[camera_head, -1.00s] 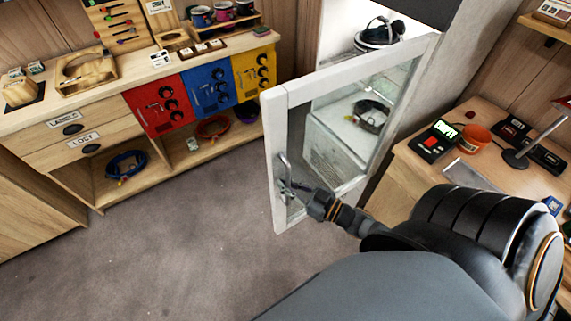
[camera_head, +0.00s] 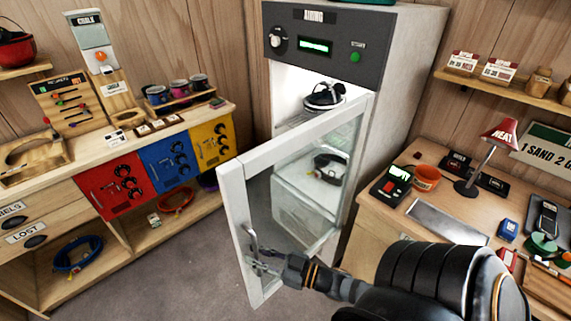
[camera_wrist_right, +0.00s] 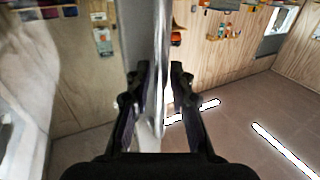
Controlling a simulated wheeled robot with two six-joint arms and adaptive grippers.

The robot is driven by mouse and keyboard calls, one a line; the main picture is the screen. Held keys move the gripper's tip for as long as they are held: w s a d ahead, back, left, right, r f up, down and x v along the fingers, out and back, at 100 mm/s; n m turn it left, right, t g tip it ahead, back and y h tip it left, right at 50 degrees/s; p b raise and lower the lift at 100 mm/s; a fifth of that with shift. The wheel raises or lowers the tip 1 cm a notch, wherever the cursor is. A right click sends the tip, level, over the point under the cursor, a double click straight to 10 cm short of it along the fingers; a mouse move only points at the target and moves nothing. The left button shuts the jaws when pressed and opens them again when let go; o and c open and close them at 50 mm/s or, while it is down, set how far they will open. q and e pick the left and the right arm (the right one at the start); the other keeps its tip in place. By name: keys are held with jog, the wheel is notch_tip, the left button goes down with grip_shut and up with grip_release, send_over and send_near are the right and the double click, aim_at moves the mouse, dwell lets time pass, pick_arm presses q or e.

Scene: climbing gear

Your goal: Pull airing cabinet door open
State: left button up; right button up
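The airing cabinet (camera_head: 392,110) stands at the back with a grey top panel labelled AIRING. Its white-framed glass door (camera_head: 233,215) stands swung open towards me, hinged on the cabinet's right side. A metal bar handle (camera_head: 249,240) is on the door's free edge. My right gripper (camera_head: 262,262) is at the lower part of this handle. In the right wrist view, my gripper's dark fingers (camera_wrist_right: 160,92) close in on either side of the upright handle (camera_wrist_right: 161,50); contact is partly hidden. My left gripper is not in view.
A headlamp (camera_head: 324,96) and dark coiled gear (camera_head: 330,165) show inside the cabinet. A wooden counter (camera_head: 60,188) with red, blue and yellow panels stands left. A desk (camera_head: 375,213) with a lamp (camera_head: 485,150) stands right. Grey floor (camera_head: 180,270) is free left of the door.

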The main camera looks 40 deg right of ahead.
jog(key=v, duration=1.1)
jog(key=shift+s+d, duration=0.25)
jog(key=shift+f, duration=0.1)
jog(key=s+d+f+m+g+h, duration=0.1)
jog(key=s+d+f+g+h, duration=0.3)
jog(key=f, duration=0.6)
jog(key=d+f+m+g+h, duration=0.15)
jog(key=d+f, duration=0.35)
jog(key=f, duration=0.6)
jog(key=s+d+f+m+g+h, duration=0.15)
jog(key=d+f+h, duration=0.3)
jog(key=f, duration=0.55)
jog(key=s+a+f+g+y, duration=0.1)
jog(key=s+a+f+g, duration=0.7)
jog(key=s+a+f, duration=0.5)
notch_tip(320, 180, down, 2)
jog(key=shift+a+f+m+b, duration=0.15)
jog(key=shift+a+m+b, duration=0.15)
jog(key=shift+a+m, duration=0.1)
